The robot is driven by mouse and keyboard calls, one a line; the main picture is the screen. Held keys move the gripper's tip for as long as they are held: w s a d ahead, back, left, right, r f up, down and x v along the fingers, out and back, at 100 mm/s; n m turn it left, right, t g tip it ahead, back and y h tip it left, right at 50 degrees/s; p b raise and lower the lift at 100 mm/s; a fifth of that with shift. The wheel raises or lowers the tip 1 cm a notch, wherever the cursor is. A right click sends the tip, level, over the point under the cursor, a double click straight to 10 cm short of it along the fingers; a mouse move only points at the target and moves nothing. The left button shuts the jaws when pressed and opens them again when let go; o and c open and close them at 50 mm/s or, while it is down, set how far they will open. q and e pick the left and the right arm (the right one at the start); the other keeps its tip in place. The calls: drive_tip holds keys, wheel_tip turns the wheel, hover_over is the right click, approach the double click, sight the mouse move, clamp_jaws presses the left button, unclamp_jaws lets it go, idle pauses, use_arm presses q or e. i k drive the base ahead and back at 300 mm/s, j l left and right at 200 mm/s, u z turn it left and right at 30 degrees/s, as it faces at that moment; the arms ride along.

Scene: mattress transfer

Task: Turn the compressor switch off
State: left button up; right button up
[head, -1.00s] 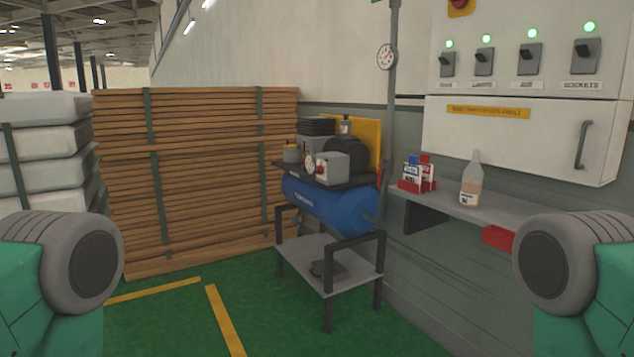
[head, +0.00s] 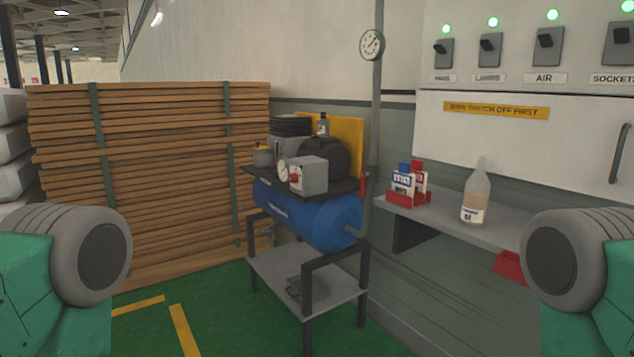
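The compressor, with a blue tank (head: 312,218), stands on a dark metal stand in the middle of the head view, against the wall. On its top plate is a grey switch box (head: 309,175) with a red knob (head: 296,180) on its left face. Beside the knob is a small round gauge (head: 283,173). The knob's setting is too small to read. On the wall panel at the upper right, a switch labelled AIR (head: 548,42) has a lit green lamp above it. My arms show at both lower edges, away from the compressor, but neither gripper is in view.
A shelf (head: 440,211) right of the compressor holds a bottle (head: 476,195) and small boxes (head: 408,182); a red bin (head: 510,267) hangs at its edge. A plank stack (head: 160,170) stands behind left. The green floor (head: 235,325) in front is clear.

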sight(293, 177)
drive_tip(key=i+j+z, duration=0.2)
drive_tip(key=z, duration=0.25)
drive_tip(key=i+j+z, duration=0.2)
drive_tip(key=z, duration=0.25)
drive_tip(key=i+j+z, duration=0.1)
drive_tip(key=j+z, duration=0.35)
